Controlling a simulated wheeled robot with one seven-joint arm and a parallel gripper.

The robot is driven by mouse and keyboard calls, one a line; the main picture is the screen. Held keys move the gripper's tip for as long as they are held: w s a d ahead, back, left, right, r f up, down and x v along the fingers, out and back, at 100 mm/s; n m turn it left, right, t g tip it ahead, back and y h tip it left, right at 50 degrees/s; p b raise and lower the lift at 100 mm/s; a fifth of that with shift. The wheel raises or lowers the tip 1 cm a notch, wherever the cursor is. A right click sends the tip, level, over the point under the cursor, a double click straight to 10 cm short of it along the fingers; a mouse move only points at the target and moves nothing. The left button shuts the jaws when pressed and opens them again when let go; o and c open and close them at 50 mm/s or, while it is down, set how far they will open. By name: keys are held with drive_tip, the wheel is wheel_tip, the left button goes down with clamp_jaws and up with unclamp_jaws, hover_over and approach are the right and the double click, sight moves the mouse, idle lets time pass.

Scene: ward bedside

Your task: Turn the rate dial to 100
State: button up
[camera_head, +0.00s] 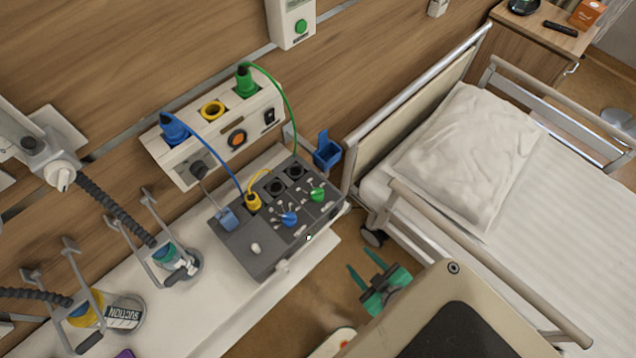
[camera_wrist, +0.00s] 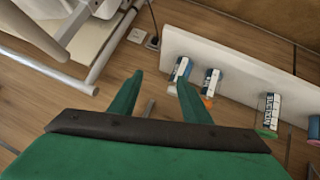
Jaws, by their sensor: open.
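A dark grey control panel (camera_head: 262,250) sits on the white shelf in the head view. It carries a blue dial (camera_head: 289,219) and a green dial (camera_head: 317,195), each with small marks around it. The dial lettering is too small to read, so I cannot tell which is the rate dial or its setting. My gripper (camera_head: 363,261) has green fingers and is open and empty, to the lower right of the panel and apart from it. In the wrist view my gripper (camera_wrist: 160,78) is open above the floor, with neither dial seen.
A wall unit (camera_head: 217,140) with blue, yellow and green plugs is behind the panel; cables run near the dials. A bed with a side rail (camera_head: 470,255) stands right. Suction jars (camera_head: 175,265) hang left along the white shelf (camera_head: 215,325).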

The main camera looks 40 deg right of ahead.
drive_tip(key=w+d+r+n+g+y, duration=0.1)
drive_tip(key=w+d+r+n+g, duration=0.1)
drive_tip(key=w+d+r, duration=0.3)
drive_tip(key=w+d+r+n+g+y, duration=0.1)
drive_tip(key=w+d+r+n+g, duration=0.15)
drive_tip(key=d, duration=0.45)
drive_tip(key=n+g+y, duration=0.4)
drive_tip(key=n+y, duration=0.1)
drive_tip(key=n, duration=0.3)
approach(318, 190)
drive_tip(key=x, duration=0.8)
drive_tip(key=shift+a+f, duration=0.2)
drive_tip(key=shift+f, duration=0.15)
drive_tip(key=shift+h, duration=0.3)
drive_tip(key=shift+c, duration=0.6)
drive_tip(key=c, duration=0.9)
